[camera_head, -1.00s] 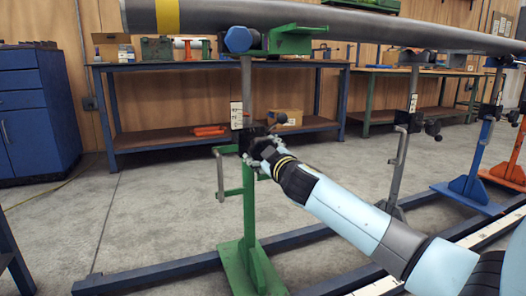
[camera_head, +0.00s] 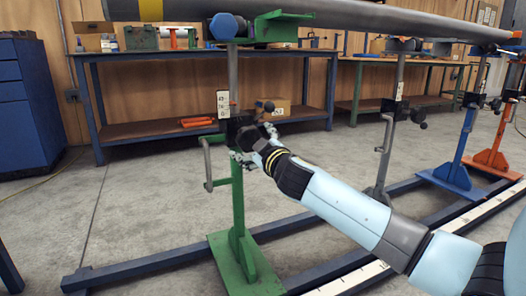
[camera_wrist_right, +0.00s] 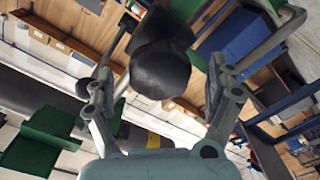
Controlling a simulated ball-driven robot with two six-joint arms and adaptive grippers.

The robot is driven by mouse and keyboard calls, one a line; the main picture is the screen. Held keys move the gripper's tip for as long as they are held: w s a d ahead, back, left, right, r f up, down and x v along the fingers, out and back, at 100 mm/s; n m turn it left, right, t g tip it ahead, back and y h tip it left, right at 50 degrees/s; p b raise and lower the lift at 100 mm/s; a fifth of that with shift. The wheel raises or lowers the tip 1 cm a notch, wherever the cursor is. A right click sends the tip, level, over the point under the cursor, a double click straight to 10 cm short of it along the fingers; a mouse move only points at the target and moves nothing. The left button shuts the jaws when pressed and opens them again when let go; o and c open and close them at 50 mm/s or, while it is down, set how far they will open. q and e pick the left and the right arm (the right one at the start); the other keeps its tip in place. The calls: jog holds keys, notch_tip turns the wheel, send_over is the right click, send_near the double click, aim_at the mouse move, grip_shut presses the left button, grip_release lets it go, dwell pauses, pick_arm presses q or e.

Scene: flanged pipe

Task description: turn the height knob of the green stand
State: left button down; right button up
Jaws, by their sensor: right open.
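The green stand (camera_head: 238,215) stands upright, with a grey post under the pipe (camera_head: 320,12) and a black clamp block at mid height. A grey crank handle (camera_head: 208,165) hangs at the stand's left side. My left gripper is not in view.
Grey, blue (camera_head: 460,165) and orange (camera_head: 492,150) stands line up to the right along dark blue floor rails (camera_head: 150,268). A blue workbench (camera_head: 150,132) stands behind, with a blue cabinet (camera_head: 25,110) at left.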

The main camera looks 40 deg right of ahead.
jog(key=v, duration=0.9)
jog(key=shift+s+a, duration=0.15)
jog(key=shift+s, duration=0.1)
